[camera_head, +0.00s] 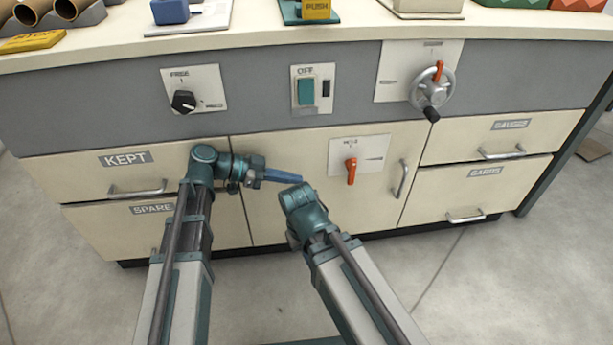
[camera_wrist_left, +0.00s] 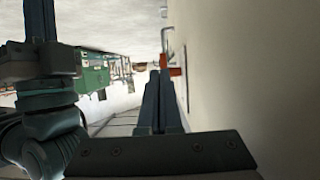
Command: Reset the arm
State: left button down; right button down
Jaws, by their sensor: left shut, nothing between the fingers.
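My left arm (camera_head: 185,235) reaches up to the cabinet front and bends right at the wrist. My left gripper (camera_head: 298,179) is shut and empty, pointing right in front of the pale door, left of the orange lever. Its closed fingers (camera_wrist_left: 160,95) show in the left wrist view, with the pale cabinet face along the right side. My right arm (camera_head: 345,270) comes in from the lower right, its wrist close to the left fingertips. Its gripper is hidden. The orange lever (camera_head: 351,171) hangs down on its plate; an orange part (camera_wrist_left: 173,71) shows beyond the fingers.
Above are the black FREE knob (camera_head: 184,101), the green OFF switch (camera_head: 306,92) and a grey handwheel (camera_head: 433,87). The KEPT drawer (camera_head: 95,175) and SPARE drawer are shut at left, with two shut drawers at right. A door handle (camera_head: 401,178) sticks out right of the lever.

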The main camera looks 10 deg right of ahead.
pick_arm(q)
jog(key=shift+a+r, duration=0.15)
jog(key=shift+a, duration=0.2)
jog(key=s+f+n+g+y+p, duration=0.2)
jog(key=s+n+y+p, duration=0.5)
jog(key=s, duration=0.3)
jog(key=s+a+r+n+t+y+p, duration=0.1)
jog(key=s+a+r+n+y+p, duration=0.35)
jog(key=a+n+y+p, duration=0.35)
notch_tip(320, 180, up, 36)
jog(key=m+p, duration=0.1)
jog(key=p, duration=3.6)
jog(key=shift+s+a, duration=0.2)
jog(key=shift+s, duration=0.1)
